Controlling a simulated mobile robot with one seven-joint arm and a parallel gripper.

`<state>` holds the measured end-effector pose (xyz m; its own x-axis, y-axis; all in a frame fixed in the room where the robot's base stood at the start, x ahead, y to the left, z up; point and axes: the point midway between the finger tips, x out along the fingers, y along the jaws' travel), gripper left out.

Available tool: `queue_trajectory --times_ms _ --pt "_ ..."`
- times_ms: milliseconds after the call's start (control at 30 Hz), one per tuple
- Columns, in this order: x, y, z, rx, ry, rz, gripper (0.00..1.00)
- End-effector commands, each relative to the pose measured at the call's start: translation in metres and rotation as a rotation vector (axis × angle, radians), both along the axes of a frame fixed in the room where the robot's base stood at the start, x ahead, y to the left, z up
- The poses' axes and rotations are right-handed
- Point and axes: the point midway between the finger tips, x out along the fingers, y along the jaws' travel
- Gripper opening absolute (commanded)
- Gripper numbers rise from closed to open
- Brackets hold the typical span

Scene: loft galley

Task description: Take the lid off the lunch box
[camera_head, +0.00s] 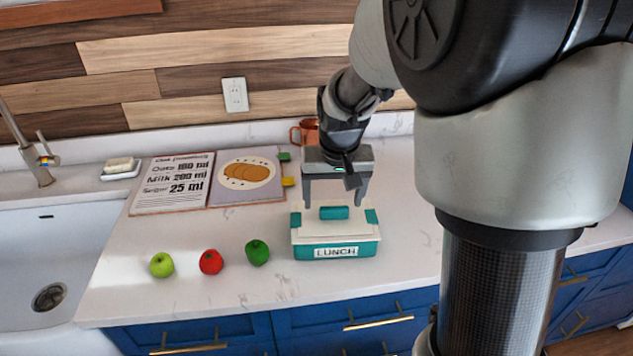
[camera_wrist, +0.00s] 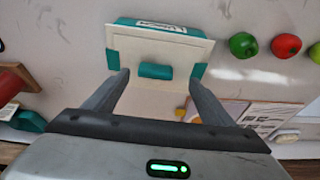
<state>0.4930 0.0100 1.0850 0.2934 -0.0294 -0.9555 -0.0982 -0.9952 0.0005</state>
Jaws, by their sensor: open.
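The lunch box (camera_head: 312,254) is teal with a "LUNCH" label and stands on the white counter. Its cream lid (camera_head: 312,232) is on it, with teal side clips and a teal handle (camera_head: 334,212) in the middle. The handle also shows in the wrist view (camera_wrist: 155,71). My gripper (camera_head: 335,204) is open and points down over the lid. In the wrist view its fingers (camera_wrist: 157,74) stand to either side of the handle, apart from it. I cannot tell how high the fingertips are above the lid.
A green apple (camera_head: 161,265), a red apple (camera_head: 211,262) and a green pepper (camera_head: 257,252) lie left of the box. An open recipe book (camera_head: 172,184) and a copper mug (camera_head: 306,131) are behind. The sink (camera_head: 45,250) is far left.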

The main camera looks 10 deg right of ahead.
Motion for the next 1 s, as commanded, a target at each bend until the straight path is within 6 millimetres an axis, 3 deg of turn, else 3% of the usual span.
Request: queue_trajectory --times_ms 267,500,800,833,1000 --pt "0.008 -0.004 -0.021 0.0 0.002 -0.002 0.77" --pt "0.021 -0.011 -0.052 0.0 0.002 -0.002 0.77" --pt "0.023 -0.011 -0.058 0.0 0.0 -0.001 0.77" --pt "0.023 -0.011 -0.058 0.0 0.0 -0.001 0.75" --pt "0.023 -0.01 -0.058 0.0 0.0 -0.001 0.46"
